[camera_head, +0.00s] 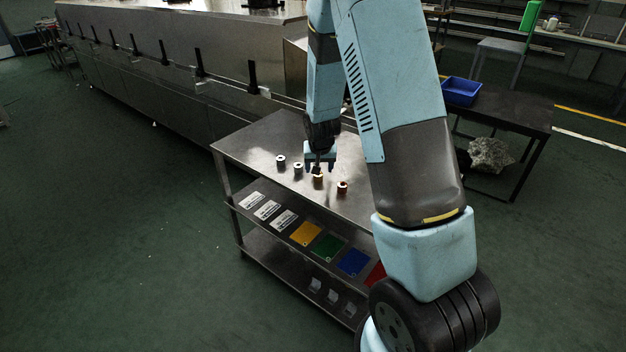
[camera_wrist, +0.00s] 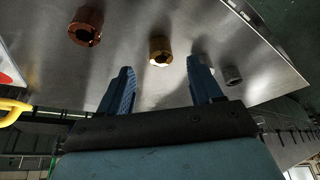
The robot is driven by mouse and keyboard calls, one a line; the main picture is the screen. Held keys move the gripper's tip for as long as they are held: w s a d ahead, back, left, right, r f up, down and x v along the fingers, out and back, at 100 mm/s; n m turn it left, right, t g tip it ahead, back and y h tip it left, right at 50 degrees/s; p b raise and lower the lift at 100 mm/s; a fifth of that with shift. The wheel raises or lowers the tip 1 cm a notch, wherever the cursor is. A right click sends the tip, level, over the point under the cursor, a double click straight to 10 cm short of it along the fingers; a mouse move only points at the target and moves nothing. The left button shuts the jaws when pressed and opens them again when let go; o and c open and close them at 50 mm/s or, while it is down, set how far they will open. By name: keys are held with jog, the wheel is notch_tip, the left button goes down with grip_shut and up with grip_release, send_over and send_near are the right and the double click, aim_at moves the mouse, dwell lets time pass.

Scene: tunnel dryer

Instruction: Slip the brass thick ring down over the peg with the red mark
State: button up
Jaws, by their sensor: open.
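The brass thick ring (camera_head: 318,181) stands on the metal table top (camera_head: 245,145), with a dark hole in its top. It also shows in the wrist view (camera_wrist: 160,50), just beyond and between my fingertips. My gripper (camera_head: 318,168) is open and empty, pointing down above the brass ring; both blue fingers show in the wrist view (camera_wrist: 162,66). A copper ring (camera_head: 342,188) stands to its right, and two grey rings (camera_head: 298,168) (camera_head: 281,161) to its left. I cannot make out a peg with a red mark in either view.
The shelf under the table top holds several flat cards, white, yellow (camera_head: 306,233), green (camera_head: 327,247), blue (camera_head: 353,262) and red. A long metal machine (camera_head: 130,80) stands behind. A dark table (camera_head: 510,112) with a blue bin (camera_head: 461,90) is at the right.

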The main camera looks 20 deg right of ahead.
aim_at(318, 182)
jog(key=shift+x, duration=2.75)
jog(key=shift+w+r, duration=0.1)
grip_shut()
